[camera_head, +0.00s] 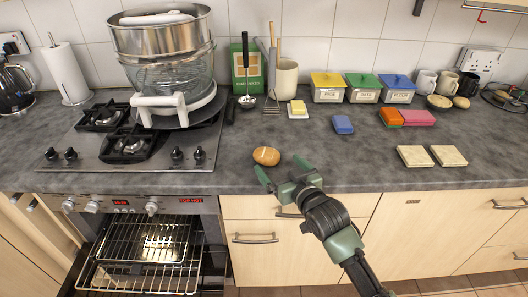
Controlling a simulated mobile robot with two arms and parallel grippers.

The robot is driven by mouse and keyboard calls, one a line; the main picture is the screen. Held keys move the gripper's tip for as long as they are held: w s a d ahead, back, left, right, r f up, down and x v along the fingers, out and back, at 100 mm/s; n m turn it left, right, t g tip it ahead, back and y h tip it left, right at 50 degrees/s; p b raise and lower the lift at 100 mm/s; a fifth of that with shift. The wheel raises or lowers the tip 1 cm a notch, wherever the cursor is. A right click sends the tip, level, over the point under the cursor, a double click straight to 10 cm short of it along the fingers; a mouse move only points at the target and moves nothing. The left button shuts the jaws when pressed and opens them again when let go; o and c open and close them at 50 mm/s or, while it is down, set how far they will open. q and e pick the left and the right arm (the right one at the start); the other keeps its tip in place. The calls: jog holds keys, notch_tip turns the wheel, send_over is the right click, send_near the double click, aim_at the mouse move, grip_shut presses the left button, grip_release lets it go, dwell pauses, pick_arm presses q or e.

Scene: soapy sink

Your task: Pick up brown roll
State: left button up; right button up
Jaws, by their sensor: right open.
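The brown roll (266,156) is a small oval bun with pale marks on top. It lies on the dark counter near the front edge, right of the stove. My right gripper (281,174) is just in front of the roll and slightly to its right, at the counter's front edge. Its green fingers are apart, with nothing seen between them. I cannot tell whether a finger touches the roll. My left gripper is not in view.
A butter dish (298,109), blue block (343,124), lidded boxes (362,93) and two pale tiles (415,156) stand behind and right. Counter around the roll is clear.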

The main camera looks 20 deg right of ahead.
aim_at(271, 160)
jog(key=shift+w+a+f+p, duration=0.15)
jog(key=shift+w+a+f, duration=0.1)
jog(key=shift+w, duration=0.4)
jog(key=shift+w+a+f+p, duration=0.15)
jog(key=shift+w+a, duration=0.05)
jog(key=shift+w, duration=0.4)
jog(key=shift+x, duration=1.15)
jog(key=shift+w+a+f, duration=0.1)
jog(key=shift+w+f, duration=0.15)
jog(key=shift+c, duration=0.6)
jog(key=c, duration=1.3)
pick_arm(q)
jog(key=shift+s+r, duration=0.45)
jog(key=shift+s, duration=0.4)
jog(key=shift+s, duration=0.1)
pick_arm(e)
jog(key=shift+r, duration=0.1)
